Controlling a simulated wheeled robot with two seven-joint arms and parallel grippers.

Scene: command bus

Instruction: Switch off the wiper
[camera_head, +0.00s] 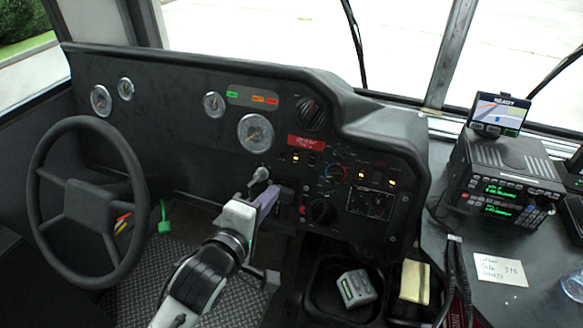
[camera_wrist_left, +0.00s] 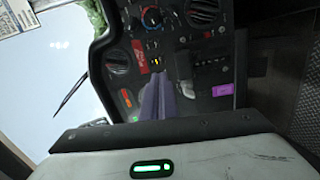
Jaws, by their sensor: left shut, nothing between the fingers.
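A windshield wiper (camera_head: 356,45) stands outside the glass, with another wiper arm (camera_head: 553,72) at the far right. The dashboard (camera_head: 180,100) holds an upper dark rotary knob (camera_head: 311,113), a lower one (camera_head: 322,211) and several lit amber switches (camera_head: 296,156). I cannot read which control is the wiper's. My left gripper (camera_head: 270,194) is shut and empty, in front of the panel, left of the lower knob. In the left wrist view, my purple fingers (camera_wrist_left: 162,98) point toward the panel, near a lit amber switch (camera_wrist_left: 156,62). I cannot tell whether they touch it. My right gripper is not in view.
The steering wheel (camera_head: 88,205) is at the left. A pale knobbed lever (camera_head: 259,175) is beside my left gripper. A radio (camera_head: 500,185) and paper note (camera_head: 500,269) are on the right console. A bin below the panel holds a grey device (camera_head: 356,288).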

